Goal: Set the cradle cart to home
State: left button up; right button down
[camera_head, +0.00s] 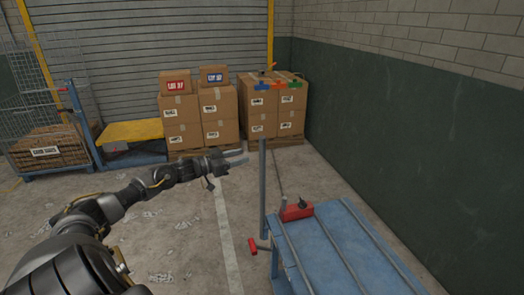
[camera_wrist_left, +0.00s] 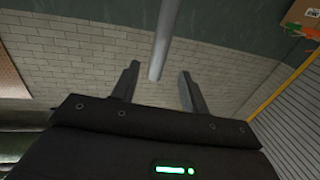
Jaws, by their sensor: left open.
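A blue cart (camera_head: 350,262) with grey rails across its deck stands at the lower right of the head view; I take it to be the cradle cart. A grey upright post (camera_head: 263,190) rises at its left end, and a red-ended handle (camera_head: 253,246) sticks out low beside it. A red block (camera_head: 297,211) with a dark part on top sits at the deck's far edge. My left gripper (camera_head: 241,157) is open and empty, left of the post near its top, apparently short of it. In the left wrist view a grey bar (camera_wrist_left: 163,40) ends between the open fingers. My right gripper is not in view.
Stacked cartons (camera_head: 200,115) stand on pallets at the back, more cartons (camera_head: 277,120) beside them. A blue cart with a yellow top (camera_head: 130,132) and a wire cage (camera_head: 40,75) stand back left. A green wall (camera_head: 410,145) bounds the right. The middle floor is mostly clear, with small litter.

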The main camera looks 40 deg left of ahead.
aim_at(262, 150)
pick_arm(q)
jog(key=p+x, duration=0.1)
jog(key=x, duration=0.8)
jog(key=shift+w, duration=0.3)
